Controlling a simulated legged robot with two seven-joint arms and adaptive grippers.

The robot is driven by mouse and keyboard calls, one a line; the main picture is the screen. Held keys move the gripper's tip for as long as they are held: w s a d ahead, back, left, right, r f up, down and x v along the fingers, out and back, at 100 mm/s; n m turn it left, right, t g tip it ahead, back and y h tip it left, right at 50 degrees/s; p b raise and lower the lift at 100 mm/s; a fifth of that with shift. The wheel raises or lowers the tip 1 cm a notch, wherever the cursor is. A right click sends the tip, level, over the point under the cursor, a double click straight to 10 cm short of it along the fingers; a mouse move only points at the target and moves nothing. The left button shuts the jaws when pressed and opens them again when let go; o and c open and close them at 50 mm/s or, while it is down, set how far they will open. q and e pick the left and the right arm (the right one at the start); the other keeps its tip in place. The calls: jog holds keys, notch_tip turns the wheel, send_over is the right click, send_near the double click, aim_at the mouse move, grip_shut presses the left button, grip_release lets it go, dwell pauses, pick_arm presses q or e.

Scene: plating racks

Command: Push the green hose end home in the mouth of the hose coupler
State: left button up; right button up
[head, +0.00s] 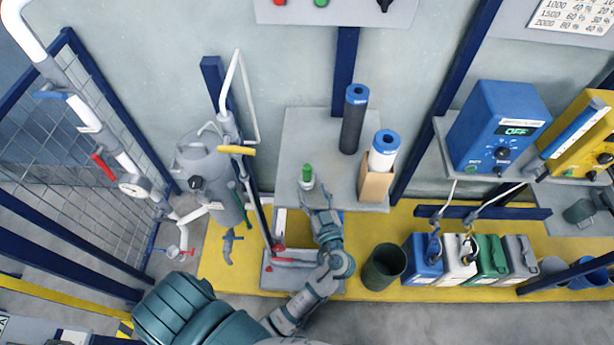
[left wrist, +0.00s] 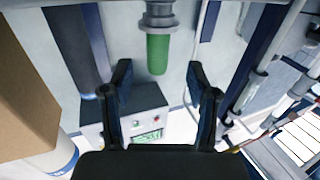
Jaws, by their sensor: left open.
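The green hose end (head: 307,171) stands upright in the grey hose coupler (head: 307,185) on the grey shelf. In the left wrist view the picture is upside down, and the green hose end (left wrist: 157,54) points down from the flanged coupler (left wrist: 159,16). I cannot tell how deep it sits in the mouth. My left gripper (head: 317,192) is open and empty, just in front of the coupler. In the left wrist view its fingers (left wrist: 160,82) are spread to either side of the hose end's line, apart from it. My right gripper is not in view.
A dark roll (head: 352,125) and a cardboard box (head: 376,186) with a white roll (head: 384,155) stand right of the coupler. A grey tank (head: 212,180) with pipes stands to the left. A dark bin (head: 384,268) and several canisters (head: 487,256) are on the yellow platform.

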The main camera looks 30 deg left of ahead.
aim_at(309, 179)
pick_arm(q)
jog(key=shift+x, duration=0.95)
jog(key=x, duration=0.4)
jog(key=shift+w+d+f, duration=0.2)
jog(key=shift+w, duration=0.05)
jog(key=shift+w+a, duration=0.2)
jog(key=shift+a, duration=0.05)
jog(key=shift+a+f, duration=0.1)
jog(key=shift+a, duration=0.2)
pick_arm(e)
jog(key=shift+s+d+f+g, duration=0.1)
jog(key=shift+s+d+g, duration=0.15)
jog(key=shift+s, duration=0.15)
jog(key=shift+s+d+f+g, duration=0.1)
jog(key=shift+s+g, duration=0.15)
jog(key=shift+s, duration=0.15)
pick_arm(q)
jog(key=shift+d, duration=0.1)
grip_shut()
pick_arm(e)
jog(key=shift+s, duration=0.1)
